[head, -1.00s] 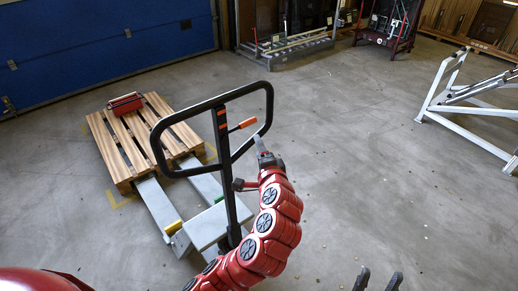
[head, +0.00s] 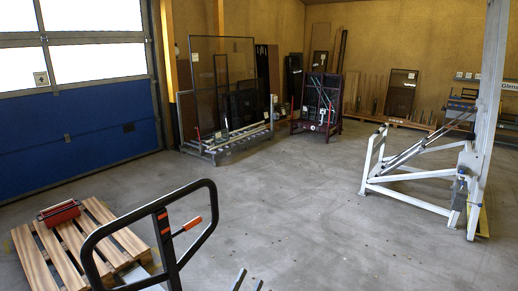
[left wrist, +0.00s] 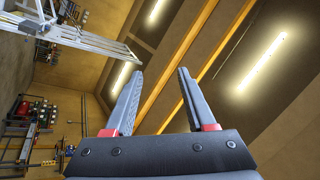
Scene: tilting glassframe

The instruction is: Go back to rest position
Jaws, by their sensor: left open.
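My left gripper (head: 247,281) shows only as two grey fingertips at the bottom edge of the head view, pointing up and apart. They are just right of the pallet jack handle and do not touch it in the picture. In the left wrist view my left gripper (left wrist: 157,95) is open and empty, its two dark fingers pointing toward the ceiling. The left arm itself is out of the head view. My right gripper is not in view.
The pallet jack's black handle (head: 167,240) stands close at lower left, before a wooden pallet (head: 70,262) carrying a red case (head: 59,213). A white tilting frame (head: 425,185) stands at right. Glass racks (head: 228,143) line the back. The middle floor is clear.

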